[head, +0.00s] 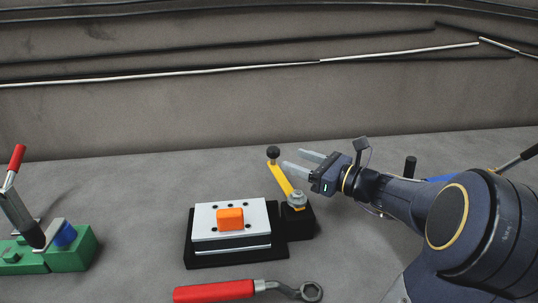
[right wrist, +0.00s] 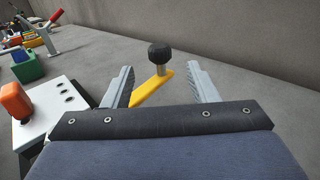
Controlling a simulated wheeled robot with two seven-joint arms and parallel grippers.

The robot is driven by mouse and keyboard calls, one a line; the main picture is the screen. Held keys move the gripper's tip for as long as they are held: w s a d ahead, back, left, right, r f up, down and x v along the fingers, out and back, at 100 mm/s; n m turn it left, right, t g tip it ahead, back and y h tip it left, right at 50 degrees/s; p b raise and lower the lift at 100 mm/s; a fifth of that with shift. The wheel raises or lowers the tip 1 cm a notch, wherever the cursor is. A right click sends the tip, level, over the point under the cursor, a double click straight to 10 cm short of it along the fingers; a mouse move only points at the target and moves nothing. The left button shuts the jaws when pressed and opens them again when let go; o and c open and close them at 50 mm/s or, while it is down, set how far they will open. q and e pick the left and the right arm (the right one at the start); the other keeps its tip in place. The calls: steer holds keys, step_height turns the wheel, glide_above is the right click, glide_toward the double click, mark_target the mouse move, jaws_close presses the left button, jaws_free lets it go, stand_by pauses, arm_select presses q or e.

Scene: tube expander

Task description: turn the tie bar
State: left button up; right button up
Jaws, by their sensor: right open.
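The tie bar is a yellow lever (head: 281,179) with a black knob (head: 273,152) on its far end. Its near end is fixed by a bolt (head: 297,199) on a black block (head: 297,222). My right gripper (head: 294,160) is open, just right of the knob in the head view. In the right wrist view the knob (right wrist: 161,53) and the yellow bar (right wrist: 152,88) show between and slightly beyond the two spread fingers. I cannot tell whether they touch. My left gripper is not in view.
A white plate (head: 255,214) with an orange block (head: 230,219) sits left of the bar's mount. A red-handled wrench (head: 214,291) lies in front. A green fixture (head: 70,258) with a red-handled lever (head: 17,158) stands at left. A wall is behind; the surface beyond the knob is clear.

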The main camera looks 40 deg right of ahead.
mark_target(279, 154)
steer(key=x, duration=0.7)
steer(key=shift+w+a+b, duration=0.15)
steer(key=shift+w+b, duration=0.15)
steer(key=shift+w, duration=0.05)
steer(key=shift+c, duration=0.4)
jaws_close()
